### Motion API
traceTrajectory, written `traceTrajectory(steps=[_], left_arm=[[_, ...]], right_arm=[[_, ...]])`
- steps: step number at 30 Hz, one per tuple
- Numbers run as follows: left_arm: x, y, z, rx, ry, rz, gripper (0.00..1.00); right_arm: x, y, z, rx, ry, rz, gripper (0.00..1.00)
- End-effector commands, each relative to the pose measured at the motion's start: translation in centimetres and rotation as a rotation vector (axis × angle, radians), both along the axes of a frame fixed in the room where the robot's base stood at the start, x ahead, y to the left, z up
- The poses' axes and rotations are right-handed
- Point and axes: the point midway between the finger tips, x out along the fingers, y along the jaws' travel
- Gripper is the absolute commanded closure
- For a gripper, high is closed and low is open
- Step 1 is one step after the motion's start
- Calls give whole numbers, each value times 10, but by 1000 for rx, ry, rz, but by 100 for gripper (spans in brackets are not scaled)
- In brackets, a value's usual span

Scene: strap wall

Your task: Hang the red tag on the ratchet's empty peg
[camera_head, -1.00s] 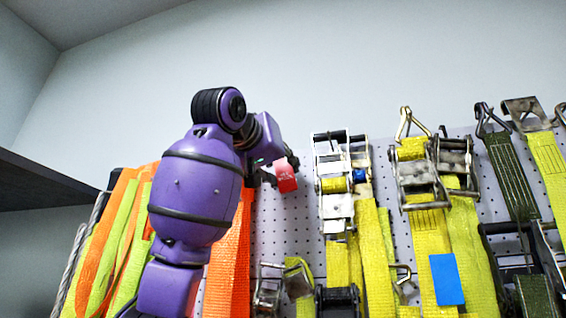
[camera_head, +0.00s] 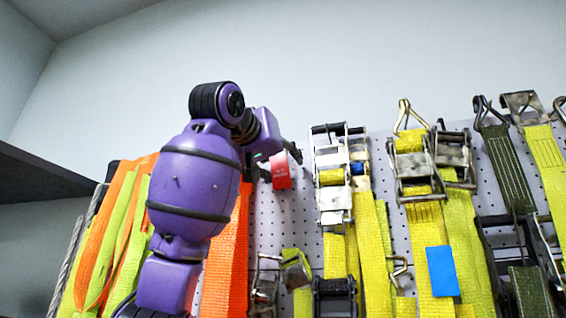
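The red tag (camera_head: 281,171) hangs nearly upright in front of the perforated board, with small pale print on its face. My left gripper (camera_head: 273,163) is at the tag, its dark fingers partly hidden behind my purple arm and the tag. I cannot tell whether the fingers are shut on the tag or only beside it. A silver ratchet (camera_head: 333,203) with yellow webbing hangs to the right of the tag, apart from it. Another ratchet (camera_head: 265,287) sits low, below the tag. No empty peg can be made out clearly. My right gripper is out of view.
Orange and lime straps (camera_head: 110,245) hang at the left, partly behind my arm. Yellow straps with ratchets (camera_head: 410,165) and a blue tag (camera_head: 443,271) hang at the right. A dark shelf (camera_head: 35,178) juts in at far left. Bare board (camera_head: 300,225) shows below the tag.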

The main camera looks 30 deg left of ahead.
Motion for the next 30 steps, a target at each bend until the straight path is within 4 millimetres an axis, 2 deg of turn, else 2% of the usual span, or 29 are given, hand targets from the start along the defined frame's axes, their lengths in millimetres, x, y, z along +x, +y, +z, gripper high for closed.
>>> traceTrajectory(steps=[13, 24, 30], left_arm=[[-5, 0, 0, 0, -1, 0, 46], [-59, -5, 1, 1, -4, 0, 46], [-77, -6, -1, 0, 0, -1, 46]], right_arm=[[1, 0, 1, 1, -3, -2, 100], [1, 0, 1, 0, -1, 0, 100], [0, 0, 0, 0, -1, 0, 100]])
